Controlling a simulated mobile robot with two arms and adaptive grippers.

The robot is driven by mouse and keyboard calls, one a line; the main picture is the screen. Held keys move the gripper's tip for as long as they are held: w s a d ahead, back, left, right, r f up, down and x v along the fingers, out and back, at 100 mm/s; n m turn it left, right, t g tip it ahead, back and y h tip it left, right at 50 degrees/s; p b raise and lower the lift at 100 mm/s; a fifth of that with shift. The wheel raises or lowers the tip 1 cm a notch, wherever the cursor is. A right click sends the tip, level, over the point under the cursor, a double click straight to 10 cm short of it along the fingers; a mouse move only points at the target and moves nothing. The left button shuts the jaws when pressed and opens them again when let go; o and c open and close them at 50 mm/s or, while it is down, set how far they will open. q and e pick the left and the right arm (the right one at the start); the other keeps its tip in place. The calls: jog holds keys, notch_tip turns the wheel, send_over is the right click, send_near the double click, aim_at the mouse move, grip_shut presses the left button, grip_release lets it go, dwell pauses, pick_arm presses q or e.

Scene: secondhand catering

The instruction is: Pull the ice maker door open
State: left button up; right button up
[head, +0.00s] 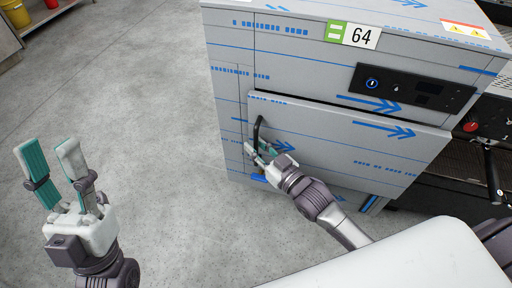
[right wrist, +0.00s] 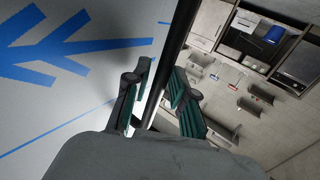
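The ice maker (head: 285,65) is a grey cabinet with blue-printed film and a "64" tag. Its door (head: 340,145) has an upright black handle (head: 257,132) near its left edge. I cannot tell whether the door is slightly ajar. My right gripper (head: 258,152) is at the lower part of the handle. In the right wrist view the dark handle (right wrist: 168,88) runs between the fingers of my right gripper (right wrist: 160,95). A pale gap shows beside the left finger, so the fingers are around the handle, apart. My left gripper (head: 48,160) is open and empty, away from the cabinet.
A dark control panel (head: 413,89) sits above the door. Other equipment with a red knob (head: 471,126) stands close at the right. Grey floor (head: 150,90) left of the cabinet is clear. A shelf with yellow and red containers (head: 17,12) is at the far upper left.

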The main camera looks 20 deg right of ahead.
jog(key=shift+w, duration=0.1)
grip_shut()
jog(key=shift+a, duration=0.1)
dwell(0.3)
